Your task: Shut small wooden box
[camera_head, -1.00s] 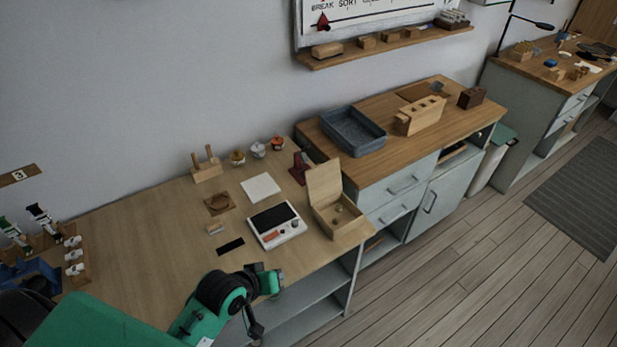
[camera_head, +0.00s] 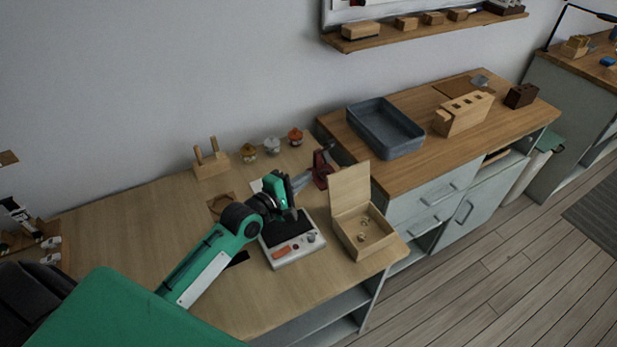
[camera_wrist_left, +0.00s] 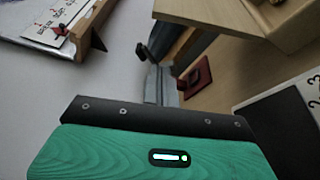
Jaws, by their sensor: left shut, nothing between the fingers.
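The small wooden box (camera_head: 365,238) stands near the right front corner of the pale worktable. Its lid (camera_head: 349,188) is raised upright at the back, and a few small items lie inside. In the left wrist view, pale wood at the top right (camera_wrist_left: 225,14) looks like part of the box. My left gripper (camera_head: 305,181) is left of the raised lid, above the back of the white device, apart from the box. Its grey fingers also show in the left wrist view (camera_wrist_left: 160,85), shut and empty. My right gripper is not in view.
A white device (camera_head: 293,250) with a dark top lies left of the box. A dark red object (camera_head: 321,172) stands just beyond the gripper, with several small jars behind. A blue-grey tray (camera_head: 386,128) sits on the adjoining counter.

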